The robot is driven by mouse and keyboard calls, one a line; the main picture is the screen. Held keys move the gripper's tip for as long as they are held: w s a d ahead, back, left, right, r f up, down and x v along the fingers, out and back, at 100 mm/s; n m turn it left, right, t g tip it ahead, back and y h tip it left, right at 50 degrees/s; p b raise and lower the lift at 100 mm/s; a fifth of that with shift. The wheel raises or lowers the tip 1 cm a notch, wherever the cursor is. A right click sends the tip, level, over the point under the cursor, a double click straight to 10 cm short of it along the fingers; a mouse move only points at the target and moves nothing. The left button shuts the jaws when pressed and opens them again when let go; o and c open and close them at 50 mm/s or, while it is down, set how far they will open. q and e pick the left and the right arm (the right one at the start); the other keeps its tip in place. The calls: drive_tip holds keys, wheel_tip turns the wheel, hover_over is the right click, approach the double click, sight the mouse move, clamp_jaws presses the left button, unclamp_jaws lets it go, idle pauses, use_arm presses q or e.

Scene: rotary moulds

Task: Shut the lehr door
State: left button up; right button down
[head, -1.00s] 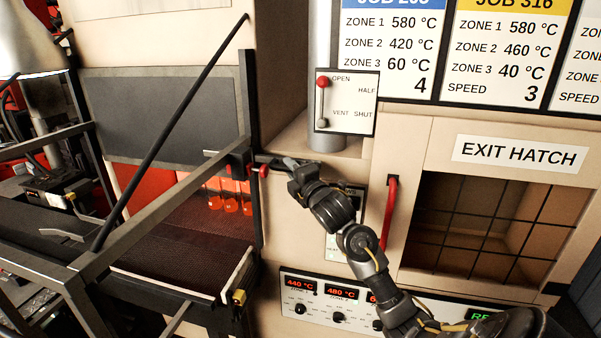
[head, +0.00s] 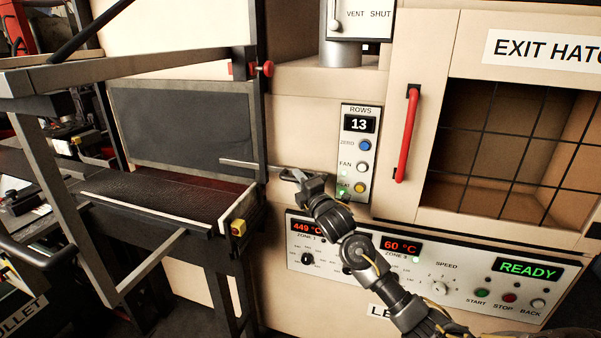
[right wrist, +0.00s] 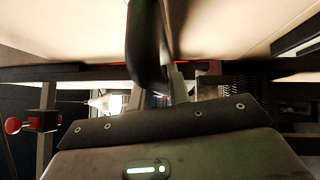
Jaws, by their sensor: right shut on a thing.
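The lehr door (head: 175,120) is a dark grey panel in the head view, standing low in its frame just above the dark conveyor belt. A narrow dark red strip shows below its lower edge; I cannot tell if a gap is left there. A light metal handle bar (head: 240,165) runs across its lower right part. My right gripper (head: 287,173) is shut on the right end of this bar, at the right post of the frame. In the right wrist view, a dark bar (right wrist: 147,45) fills the middle, close up. My left gripper is out of view.
A red knob (head: 262,69) sticks out of the frame post above my gripper. To the right are a button panel (head: 359,150), a red hatch handle (head: 408,135) and a dial panel (head: 470,275). Grey rails (head: 70,215) stand at the left.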

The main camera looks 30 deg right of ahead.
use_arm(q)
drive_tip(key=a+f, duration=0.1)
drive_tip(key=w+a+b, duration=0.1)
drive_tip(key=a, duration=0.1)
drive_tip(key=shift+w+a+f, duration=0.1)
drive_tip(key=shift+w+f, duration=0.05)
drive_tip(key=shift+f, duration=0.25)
use_arm(e)
wheel_tip(320, 180, down, 4)
drive_tip(key=shift+a+f, duration=0.1)
drive_tip(key=c, duration=1.7)
unclamp_jaws()
drive_tip(key=o, duration=0.4)
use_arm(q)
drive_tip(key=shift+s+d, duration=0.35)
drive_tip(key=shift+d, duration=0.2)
